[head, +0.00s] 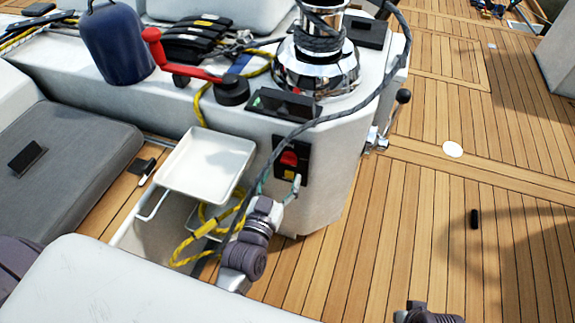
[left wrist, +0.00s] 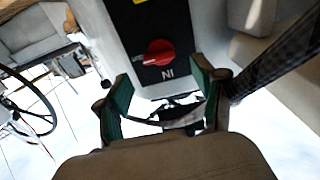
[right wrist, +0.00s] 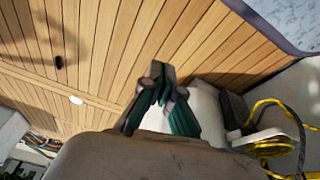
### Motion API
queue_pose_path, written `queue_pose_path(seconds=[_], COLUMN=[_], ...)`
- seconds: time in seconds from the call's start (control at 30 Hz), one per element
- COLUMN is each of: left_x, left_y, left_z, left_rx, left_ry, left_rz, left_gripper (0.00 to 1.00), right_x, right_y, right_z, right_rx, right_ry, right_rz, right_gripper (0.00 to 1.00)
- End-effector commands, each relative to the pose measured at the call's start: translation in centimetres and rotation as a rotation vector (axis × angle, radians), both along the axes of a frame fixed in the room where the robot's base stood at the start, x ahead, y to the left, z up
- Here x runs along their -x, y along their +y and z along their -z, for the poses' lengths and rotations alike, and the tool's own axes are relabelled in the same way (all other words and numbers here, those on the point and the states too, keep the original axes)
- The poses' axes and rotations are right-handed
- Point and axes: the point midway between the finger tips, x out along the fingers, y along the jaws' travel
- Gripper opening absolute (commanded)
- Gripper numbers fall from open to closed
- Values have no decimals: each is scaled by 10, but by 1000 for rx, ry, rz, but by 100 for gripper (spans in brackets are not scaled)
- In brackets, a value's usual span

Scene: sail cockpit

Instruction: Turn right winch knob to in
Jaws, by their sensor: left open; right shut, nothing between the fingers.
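The red winch knob (head: 288,158) sits on a black panel (head: 281,174) on the white cockpit pedestal. In the left wrist view the knob (left wrist: 160,52) lies just beyond my fingers, its white mark toward the left. The panel's "IN" label (left wrist: 168,74) shows upside down below it. My left gripper (head: 281,188) is open below the knob and apart from it. Its two green-padded fingers (left wrist: 162,82) are spread with nothing between them. My right gripper (right wrist: 160,92) is shut and empty over the teak deck; only part of that arm shows at the head view's bottom edge.
A white tray (head: 207,165) stands left of the panel, with yellow rope (head: 205,228) below it. A grey rope (head: 350,108) hangs across the pedestal beside my left arm. A chrome winch (head: 318,65) and red-handled crank (head: 180,62) stand above. The deck at right is mostly clear.

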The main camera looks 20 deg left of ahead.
Motion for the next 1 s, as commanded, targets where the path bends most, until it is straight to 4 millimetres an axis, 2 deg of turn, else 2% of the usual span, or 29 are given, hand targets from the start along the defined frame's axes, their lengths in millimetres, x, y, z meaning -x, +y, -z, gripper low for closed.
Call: queue_pose_path(seconds=[0.1,0.3,0.67,1.0], left_x=[-23,-42,-46,-46], left_y=[-1,-2,-2,-2], left_z=[1,1,1,1], left_rx=[2,1,0,0], left_ry=[-2,1,2,2], left_rz=[-1,0,0,0], left_gripper=[69,69,69,12], right_x=[1,2,3,3], right_y=[0,-1,-1,-1], right_z=[-10,-23,-26,-26], right_rx=[-1,-1,0,0], right_ry=[-7,-12,-13,-13], right_rz=[1,2,2,3], right_gripper=[0,0,0,0])
